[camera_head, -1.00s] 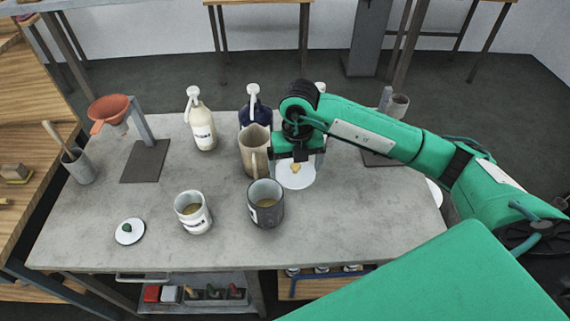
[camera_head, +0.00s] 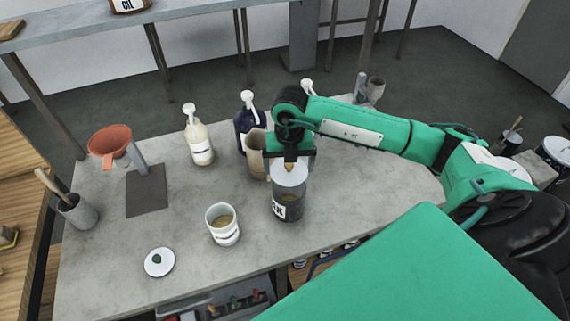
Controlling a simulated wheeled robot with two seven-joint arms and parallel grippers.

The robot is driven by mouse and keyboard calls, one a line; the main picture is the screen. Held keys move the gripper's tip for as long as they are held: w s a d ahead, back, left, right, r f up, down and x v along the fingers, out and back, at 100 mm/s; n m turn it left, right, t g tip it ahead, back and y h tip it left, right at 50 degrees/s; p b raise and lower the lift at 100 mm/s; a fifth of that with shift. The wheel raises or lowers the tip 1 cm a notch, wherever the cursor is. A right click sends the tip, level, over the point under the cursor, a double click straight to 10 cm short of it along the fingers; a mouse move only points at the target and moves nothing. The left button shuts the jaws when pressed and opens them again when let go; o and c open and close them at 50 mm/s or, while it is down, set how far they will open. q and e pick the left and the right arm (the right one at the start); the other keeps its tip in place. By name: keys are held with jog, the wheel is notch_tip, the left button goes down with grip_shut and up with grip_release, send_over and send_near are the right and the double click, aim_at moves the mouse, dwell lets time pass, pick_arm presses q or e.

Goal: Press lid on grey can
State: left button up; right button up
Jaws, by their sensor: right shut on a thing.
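I cannot tell whether lid and rim touch. My left gripper is not in view.
A white can (camera_head: 223,226) stands open left of the grey can. A beige jug (camera_head: 257,155) and pump bottles (camera_head: 198,138) stand behind. An orange funnel (camera_head: 110,142) is on a stand at left.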

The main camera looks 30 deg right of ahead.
aim_at(290, 171)
jog(key=shift+d+f, duration=0.15)
jog(key=shift+f, duration=0.45)
jog(key=shift+f+b, duration=0.8)
jog(key=shift+f, duration=0.35)
jog(key=shift+f+b, duration=0.7)
jog(key=shift+f, duration=0.2)
jog(key=shift+f+b, duration=0.4)
jog(key=shift+f, duration=0.1)
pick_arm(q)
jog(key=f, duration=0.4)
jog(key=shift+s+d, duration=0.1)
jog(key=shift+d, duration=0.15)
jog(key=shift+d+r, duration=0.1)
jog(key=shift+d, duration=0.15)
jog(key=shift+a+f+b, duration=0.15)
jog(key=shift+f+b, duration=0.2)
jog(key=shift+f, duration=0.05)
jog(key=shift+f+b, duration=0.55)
pick_arm(e)
jog(key=shift+f, duration=0.15)
